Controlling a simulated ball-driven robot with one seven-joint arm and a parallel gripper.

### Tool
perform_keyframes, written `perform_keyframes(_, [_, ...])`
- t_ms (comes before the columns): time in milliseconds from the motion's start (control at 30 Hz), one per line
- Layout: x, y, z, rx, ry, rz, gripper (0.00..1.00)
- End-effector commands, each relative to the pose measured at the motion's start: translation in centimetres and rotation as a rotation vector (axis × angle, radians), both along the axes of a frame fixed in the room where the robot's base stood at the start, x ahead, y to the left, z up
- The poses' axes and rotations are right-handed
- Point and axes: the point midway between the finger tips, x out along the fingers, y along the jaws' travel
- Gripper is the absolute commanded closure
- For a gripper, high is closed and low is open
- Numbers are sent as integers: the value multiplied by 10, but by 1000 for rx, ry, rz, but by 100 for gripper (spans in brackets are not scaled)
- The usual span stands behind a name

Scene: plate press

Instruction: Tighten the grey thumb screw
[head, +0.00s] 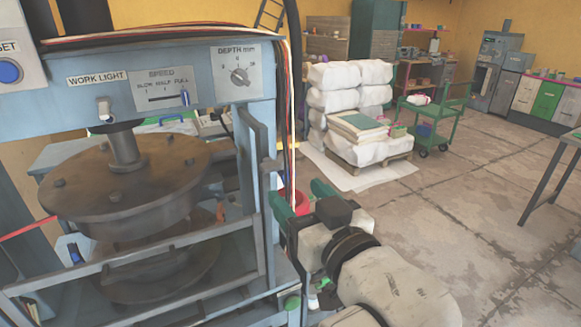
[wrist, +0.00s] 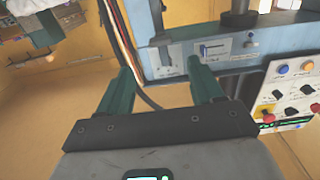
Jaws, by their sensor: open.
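The blue-grey plate press (head: 205,115) fills the left of the head view, with a round dark metal plate (head: 150,175) on a shaft under its panel. I cannot make out a grey thumb screw for certain in either view. My gripper (head: 300,195) is just right of the press frame, with its green jaws apart and nothing between them. In the wrist view the jaws of my gripper (wrist: 158,68) are spread, and the press panel (wrist: 215,48) shows beyond and to the right.
A grey guard frame (head: 255,190) runs around the press plates. White sacks on a pallet (head: 345,90) and a green cart (head: 437,125) stand farther back. The concrete floor at right is mostly clear.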

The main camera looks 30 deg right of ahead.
Motion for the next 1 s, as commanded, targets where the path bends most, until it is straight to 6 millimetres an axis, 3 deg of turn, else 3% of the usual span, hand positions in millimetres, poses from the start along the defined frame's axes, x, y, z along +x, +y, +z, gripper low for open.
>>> perform_keyframes(500, [83,-1,2,2,3,0,34])
perform_keyframes(700, [94,-1,0,0,2,1,34])
perform_keyframes(1000, [95,-1,0,0,2,1,37])
